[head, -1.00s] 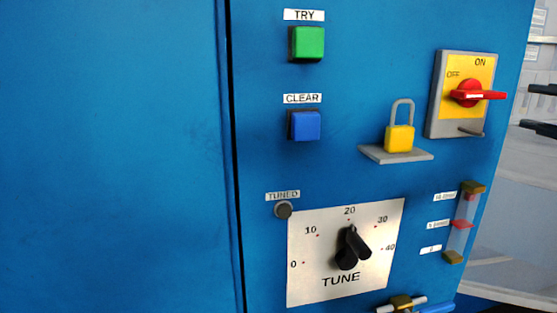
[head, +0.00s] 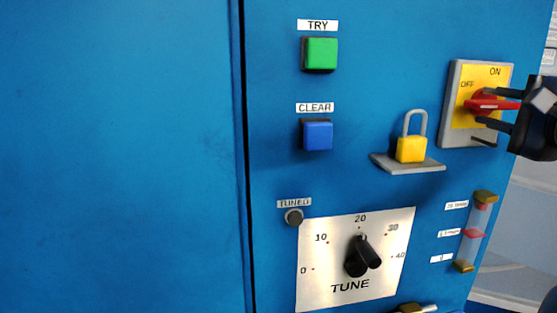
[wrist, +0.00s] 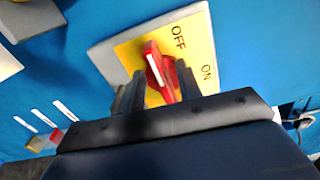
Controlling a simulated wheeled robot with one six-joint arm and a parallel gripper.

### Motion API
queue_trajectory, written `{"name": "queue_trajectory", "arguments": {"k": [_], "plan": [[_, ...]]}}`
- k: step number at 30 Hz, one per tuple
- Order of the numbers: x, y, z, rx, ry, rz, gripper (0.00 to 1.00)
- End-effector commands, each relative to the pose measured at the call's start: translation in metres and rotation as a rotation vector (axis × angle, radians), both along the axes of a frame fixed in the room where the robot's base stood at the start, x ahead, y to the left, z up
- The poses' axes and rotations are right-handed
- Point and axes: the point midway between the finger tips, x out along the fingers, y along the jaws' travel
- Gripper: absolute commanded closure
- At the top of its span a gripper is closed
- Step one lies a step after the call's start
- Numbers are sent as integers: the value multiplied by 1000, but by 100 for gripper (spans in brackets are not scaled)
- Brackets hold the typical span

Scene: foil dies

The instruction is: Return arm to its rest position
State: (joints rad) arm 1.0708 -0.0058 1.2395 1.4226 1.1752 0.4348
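My gripper (head: 498,108) is at the right of the head view, at the red handle of the rotary switch. The red switch handle (head: 488,103) sits on a yellow plate marked OFF and ON, on a grey backing (head: 451,128). In the wrist view the handle (wrist: 160,75) lies between my two dark fingers (wrist: 158,88). The fingers are apart, one on each side of it. The right finger is very close to the handle; I cannot tell whether it touches. The rest of my arm is mostly out of view.
The blue cabinet (head: 120,150) carries a green TRY button (head: 320,53), a blue CLEAR button (head: 317,135), a yellow padlock (head: 411,149) on a grey shelf, a TUNE dial (head: 357,258) and a small gauge (head: 474,234). The padlock shelf sticks out left of my gripper.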

Motion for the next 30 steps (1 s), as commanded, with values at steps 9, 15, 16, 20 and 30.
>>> {"name": "queue_trajectory", "arguments": {"k": [9,15,16,20,30], "plan": [[-1,-1,10,275,21,-2,66],[-1,-1,9,374,29,-2,66],[-1,-1,9,383,29,-2,66],[-1,-1,8,401,30,-2,66],[-1,-2,7,400,31,-3,66]]}}
